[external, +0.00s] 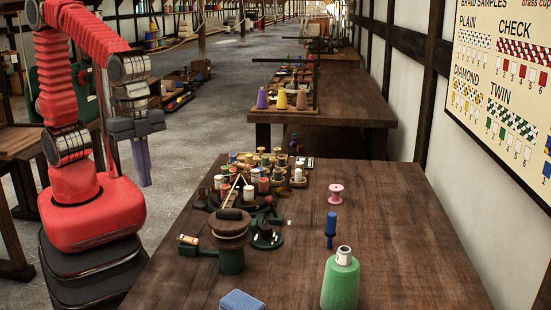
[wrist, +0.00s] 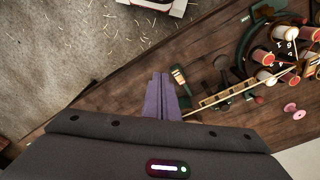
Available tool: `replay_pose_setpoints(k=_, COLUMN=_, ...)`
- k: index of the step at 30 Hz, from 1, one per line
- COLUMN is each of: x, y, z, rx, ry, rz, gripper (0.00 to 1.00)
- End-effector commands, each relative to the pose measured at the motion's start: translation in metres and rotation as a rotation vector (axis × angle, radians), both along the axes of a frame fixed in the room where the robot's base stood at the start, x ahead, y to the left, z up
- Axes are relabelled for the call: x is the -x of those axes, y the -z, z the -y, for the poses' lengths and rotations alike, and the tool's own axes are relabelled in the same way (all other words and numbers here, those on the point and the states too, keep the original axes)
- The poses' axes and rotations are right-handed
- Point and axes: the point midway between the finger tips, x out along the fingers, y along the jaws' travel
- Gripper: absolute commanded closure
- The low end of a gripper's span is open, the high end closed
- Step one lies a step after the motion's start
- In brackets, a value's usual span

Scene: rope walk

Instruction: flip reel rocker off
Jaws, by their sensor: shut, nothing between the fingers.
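A small switch box with a pale rocker (external: 188,240), likely the reel rocker, sits at the left edge of the near table, beside a brown reel on a green stand (external: 231,260). In the wrist view the rocker (wrist: 179,75) shows just right of my fingertips. Which way it is tipped is too small to tell. My gripper (external: 146,184) hangs with its purple-grey fingers pointing down, above and beyond the table's left edge, apart from the switch. In the wrist view its fingers (wrist: 160,76) are together and empty.
Spools on a rack (external: 262,172) crowd the table behind the reel. A green cone (external: 340,285), a blue-handled tool (external: 331,225), a pink spool (external: 335,193) and a blue block (external: 242,301) stand around. The table's right half (external: 410,240) is mostly clear.

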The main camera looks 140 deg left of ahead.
Motion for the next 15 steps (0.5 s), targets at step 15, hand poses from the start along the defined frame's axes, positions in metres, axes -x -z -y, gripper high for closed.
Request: replay_pose_setpoints(k=15, x=-0.045, y=0.026, z=-0.055, rx=0.065, ry=0.191, rz=-0.124, gripper=1.00)
